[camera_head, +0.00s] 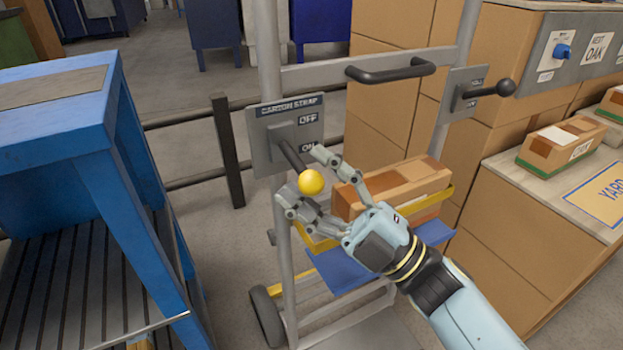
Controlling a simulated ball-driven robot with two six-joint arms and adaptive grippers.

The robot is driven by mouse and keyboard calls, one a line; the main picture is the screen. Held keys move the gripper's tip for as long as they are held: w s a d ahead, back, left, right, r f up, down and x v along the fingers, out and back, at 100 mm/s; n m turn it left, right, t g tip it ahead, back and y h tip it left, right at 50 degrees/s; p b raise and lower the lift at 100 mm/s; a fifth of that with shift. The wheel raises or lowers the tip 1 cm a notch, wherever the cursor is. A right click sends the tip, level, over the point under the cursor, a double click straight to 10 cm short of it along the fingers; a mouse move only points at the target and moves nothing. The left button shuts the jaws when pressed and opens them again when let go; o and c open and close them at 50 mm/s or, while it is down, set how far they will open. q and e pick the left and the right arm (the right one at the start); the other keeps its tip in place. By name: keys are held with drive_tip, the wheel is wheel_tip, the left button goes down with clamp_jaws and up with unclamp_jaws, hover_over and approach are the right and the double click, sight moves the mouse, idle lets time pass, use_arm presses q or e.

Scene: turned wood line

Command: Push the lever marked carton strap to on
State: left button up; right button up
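The carton strap panel (268,122) is a grey plate on a cart post, with OFF above and ON below. Its dark lever (291,156) slants down and right and ends in a yellow ball knob (312,182). The knob is beside the ON mark, which the lever partly borders. My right gripper (306,177) comes in from the lower right with its fingers spread, one above and one to the left of the knob. The knob shows between the fingertips; I cannot tell whether they touch it. My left gripper is not in view.
A second panel with a black-knobbed lever (505,88) is at right on the cart. A taped carton (400,188) sits in a yellow-edged tray below the cart handle (391,72). A blue bench (75,155) stands left, and stacked boxes (530,225) stand right.

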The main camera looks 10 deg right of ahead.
drive_tip(key=v, duration=1.2)
